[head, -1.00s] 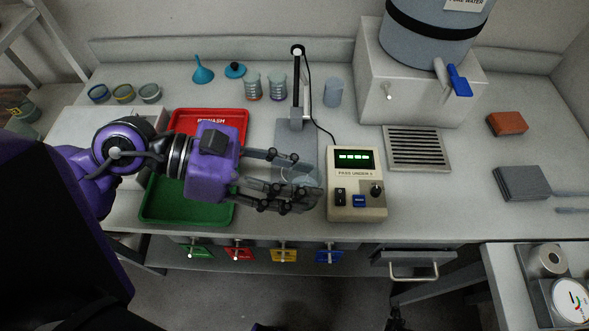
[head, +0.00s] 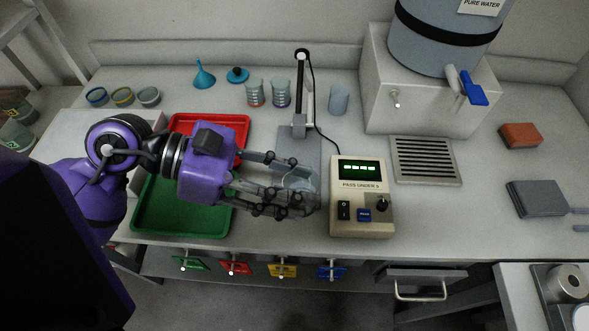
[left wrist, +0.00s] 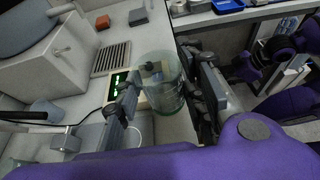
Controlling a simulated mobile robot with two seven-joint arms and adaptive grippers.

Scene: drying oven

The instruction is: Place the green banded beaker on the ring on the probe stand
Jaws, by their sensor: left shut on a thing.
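My left gripper (head: 290,185) is shut on a clear glass beaker (left wrist: 163,82) with greenish edges. In the head view the fingers cover most of the beaker (head: 299,182). The gripper holds it in front of the probe stand (head: 305,95), left of the meter. The stand has a grey base plate (head: 299,150) and a dark upright post. The fingers hide the front of the plate, and I cannot make out the ring in the head view. At the right of the left wrist view, purple parts of my other arm show; its gripper's state is unclear.
The meter (head: 360,200) stands just right of the beaker, with a cable to the stand. A green tray (head: 150,215) and red tray (head: 235,125) lie under my left arm. Two banded beakers (head: 255,93) and a grey cylinder (head: 339,98) stand behind. A drain grille (head: 426,160) lies right.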

